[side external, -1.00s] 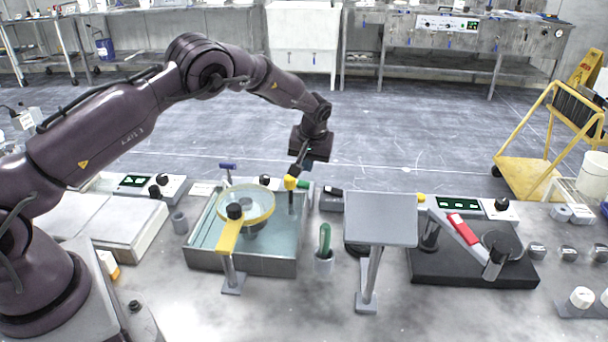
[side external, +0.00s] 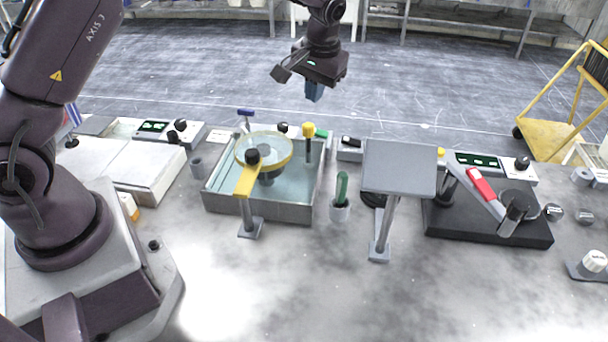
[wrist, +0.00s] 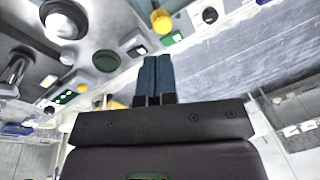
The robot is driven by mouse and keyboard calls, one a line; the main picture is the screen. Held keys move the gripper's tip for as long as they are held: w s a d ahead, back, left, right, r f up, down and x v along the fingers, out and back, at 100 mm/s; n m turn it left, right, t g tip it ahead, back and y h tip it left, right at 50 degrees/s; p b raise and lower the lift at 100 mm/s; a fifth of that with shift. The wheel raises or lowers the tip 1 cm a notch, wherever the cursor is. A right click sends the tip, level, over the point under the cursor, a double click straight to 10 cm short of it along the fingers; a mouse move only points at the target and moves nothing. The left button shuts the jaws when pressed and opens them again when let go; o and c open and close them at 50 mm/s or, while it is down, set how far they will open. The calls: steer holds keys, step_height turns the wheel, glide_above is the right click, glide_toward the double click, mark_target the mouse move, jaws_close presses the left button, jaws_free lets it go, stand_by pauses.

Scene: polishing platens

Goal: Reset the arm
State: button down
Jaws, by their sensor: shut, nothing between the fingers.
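My gripper (side external: 314,92) hangs in the air above the floor behind the bench, higher than everything on the bench. Its fingers point down and are empty. In the wrist view the two blue fingers (wrist: 152,72) lie side by side, shut, with nothing between them. My arm rises from the left and passes out of the top of the side view, so its elbow is hidden.
On the bench stand a water basin (side external: 285,209) with a yellow-armed disc, a grey panel on a post (side external: 399,168), a green-handled tool in a cup (side external: 341,190) and a black polishing unit (side external: 470,222). A yellow cart (side external: 548,134) stands at right.

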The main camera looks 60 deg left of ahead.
steer(key=s+d+r+m+t, duration=0.1)
steer(key=s+d+r, duration=0.1)
steer(key=s+r, duration=0.3)
steer(key=s+d+r+m+t+h, duration=0.1)
steer(key=s+r, duration=0.4)
steer(key=s, duration=0.8)
steer(key=s+d+r+m+t+h, duration=0.1)
steer(key=s+d+r+m+t, duration=0.1)
steer(key=s+r, duration=0.3)
steer(key=s+d+t, duration=0.1)
steer(key=s, duration=0.3)
steer(key=shift+s+r+m, duration=0.4)
